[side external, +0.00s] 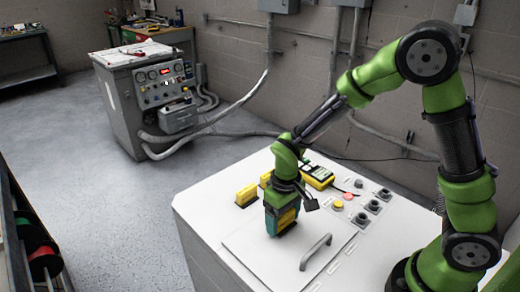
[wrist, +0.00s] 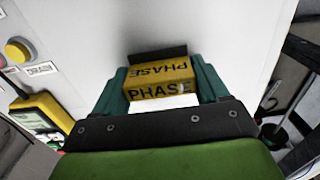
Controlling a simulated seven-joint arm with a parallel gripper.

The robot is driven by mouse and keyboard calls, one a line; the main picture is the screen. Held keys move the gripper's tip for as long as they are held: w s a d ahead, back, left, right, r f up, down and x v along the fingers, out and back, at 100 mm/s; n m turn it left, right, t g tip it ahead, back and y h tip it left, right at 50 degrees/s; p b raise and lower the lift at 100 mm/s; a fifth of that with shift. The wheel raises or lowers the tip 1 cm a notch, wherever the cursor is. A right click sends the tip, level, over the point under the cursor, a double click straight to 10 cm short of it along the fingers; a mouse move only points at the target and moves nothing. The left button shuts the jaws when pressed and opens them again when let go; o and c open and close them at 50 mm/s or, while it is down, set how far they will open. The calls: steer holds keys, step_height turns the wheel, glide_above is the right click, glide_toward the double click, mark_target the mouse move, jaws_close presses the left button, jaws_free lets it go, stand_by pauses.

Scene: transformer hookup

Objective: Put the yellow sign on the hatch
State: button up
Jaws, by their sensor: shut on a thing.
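My gripper (side external: 281,222) is shut on a yellow sign and points down over the far edge of the white hatch panel (side external: 275,258). The wrist view shows the sign (wrist: 160,80) between the two green fingers of my gripper (wrist: 162,84). It reads PHASE on two faces and has a dark strip along one edge. In the side view the fingers mostly cover it. I cannot tell whether it touches the hatch. The hatch has a grey handle (side external: 316,252) at its right.
Another yellow block (side external: 246,195) stands left of my gripper, and one more yellow piece (side external: 266,179) is partly hidden behind my arm. A yellow meter (side external: 318,176), a red button (side external: 348,196) and dark knobs (side external: 373,206) are on the cabinet top at right. The hatch's front is clear.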

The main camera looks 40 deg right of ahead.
steer(key=shift+f, duration=0.5)
steer(key=o, duration=1)
steer(key=shift+f, duration=0.1)
steer(key=shift+o, duration=0.2)
step_height(320, 180, up, 12)
steer(key=shift+r, duration=0.2)
steer(key=s+d+r+m+t+y, duration=0.2)
steer(key=s+d+r+m+t, duration=0.2)
steer(key=s+r+t, duration=0.3)
steer(key=s+r, duration=0.3)
steer(key=s, duration=0.1)
steer(key=shift+r, duration=0.4)
